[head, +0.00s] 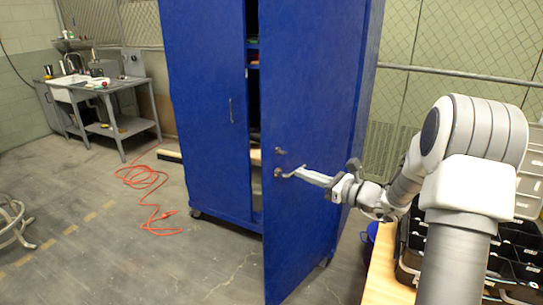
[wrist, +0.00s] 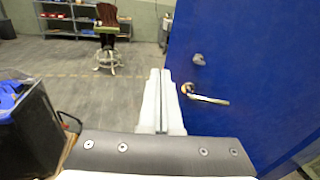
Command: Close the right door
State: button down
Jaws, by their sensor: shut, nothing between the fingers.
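The blue cabinet's right door (head: 312,120) stands partly open, swung out toward me, with a dark gap showing the shelves inside. Its lever handle (head: 290,172) is near the door's free edge, with a lock (head: 280,151) above it. My gripper (head: 301,174) is shut and empty, at the handle in the head view. In the wrist view, my gripper's fingers (wrist: 162,73) are together, just left of the handle (wrist: 205,97) and by the blue door's edge (wrist: 235,50). I cannot tell whether they touch the door. The left door (head: 208,110) looks closed.
A wooden table (head: 380,275) with black cases (head: 510,255) is at the right, below my arm. An orange cord (head: 148,200) lies on the floor left of the cabinet. A workbench (head: 105,92) stands at the back left. Floor in front of the cabinet is clear.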

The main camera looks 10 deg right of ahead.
jog(key=w+d+m+t, duration=0.1)
jog(key=d, duration=0.1)
jog(key=p, duration=0.2)
send_near(266, 154)
jog(key=shift+h, duration=0.4)
jog(key=x, duration=0.6)
jog(key=shift+w+a+r, duration=0.2)
jog(key=shift+a+r, duration=0.05)
jog(key=shift+a, duration=0.1)
jog(key=shift+w+a, duration=0.1)
jog(key=shift+a, duration=0.05)
